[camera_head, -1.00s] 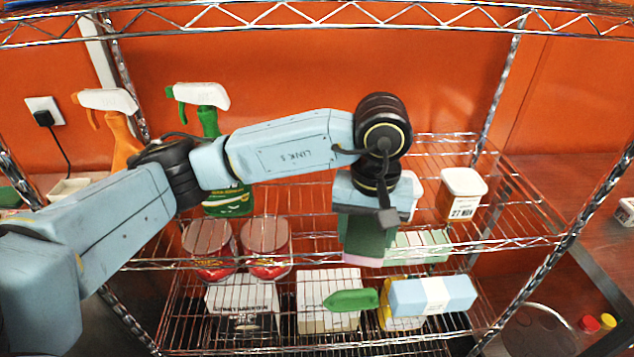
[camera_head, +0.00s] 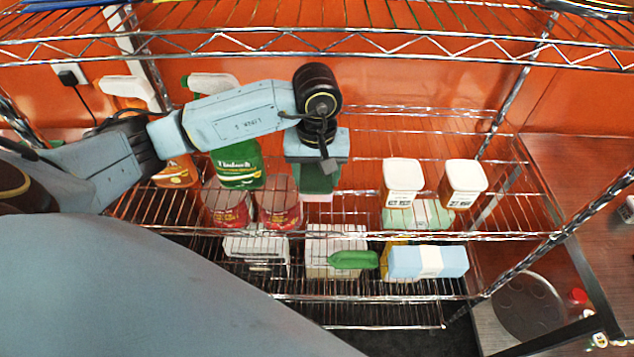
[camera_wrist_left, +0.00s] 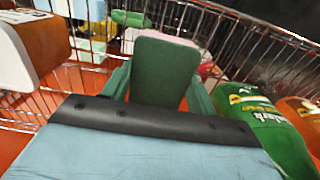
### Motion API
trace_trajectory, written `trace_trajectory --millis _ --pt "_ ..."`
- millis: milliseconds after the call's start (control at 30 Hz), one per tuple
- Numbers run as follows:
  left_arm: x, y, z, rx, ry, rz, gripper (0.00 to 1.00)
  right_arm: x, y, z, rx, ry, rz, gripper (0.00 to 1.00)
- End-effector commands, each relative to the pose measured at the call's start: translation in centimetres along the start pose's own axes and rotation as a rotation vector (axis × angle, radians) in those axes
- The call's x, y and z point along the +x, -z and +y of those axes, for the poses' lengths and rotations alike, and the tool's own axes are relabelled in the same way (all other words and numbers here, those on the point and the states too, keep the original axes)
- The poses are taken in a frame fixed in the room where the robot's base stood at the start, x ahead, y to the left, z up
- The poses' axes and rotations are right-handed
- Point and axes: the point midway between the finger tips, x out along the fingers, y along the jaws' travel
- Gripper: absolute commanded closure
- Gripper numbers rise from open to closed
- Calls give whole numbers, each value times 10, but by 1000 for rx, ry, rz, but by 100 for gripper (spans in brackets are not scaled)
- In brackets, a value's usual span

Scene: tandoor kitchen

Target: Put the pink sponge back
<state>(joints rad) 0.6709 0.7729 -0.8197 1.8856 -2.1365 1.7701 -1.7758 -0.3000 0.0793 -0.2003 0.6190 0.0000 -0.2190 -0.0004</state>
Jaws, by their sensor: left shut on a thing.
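The sponge (camera_head: 317,196) hangs below my left gripper (camera_head: 318,178). It is mostly dark green with a pink lower edge. In the left wrist view the sponge's green face (camera_wrist_left: 165,72) stands between the two green fingers, and a thin pink strip shows at its far end. The left gripper is shut on it, over the wire rack's middle shelf (camera_head: 350,222), between the red cans and the white tubs. I cannot tell if the sponge touches the shelf. My right gripper is not in view.
Two red cans (camera_head: 228,205) and a green bottle (camera_head: 238,165) stand left of the sponge. Two white-lidded tubs (camera_head: 402,182) and pale green blocks (camera_head: 425,214) are to the right. Cartons and a green bottle (camera_head: 353,260) lie on the shelf below. The upper shelf (camera_head: 400,52) overhangs.

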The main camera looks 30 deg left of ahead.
Motion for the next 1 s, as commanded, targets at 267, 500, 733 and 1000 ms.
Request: trace_trajectory --millis 267,500,733,1000 --pt "32 -1 0 -1 1 -4 60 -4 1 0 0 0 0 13" --pt "39 0 0 2 -1 1 60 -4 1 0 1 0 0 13" --pt "42 0 0 2 -1 1 40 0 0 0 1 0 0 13" --pt "41 0 0 1 -1 0 20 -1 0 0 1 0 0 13"
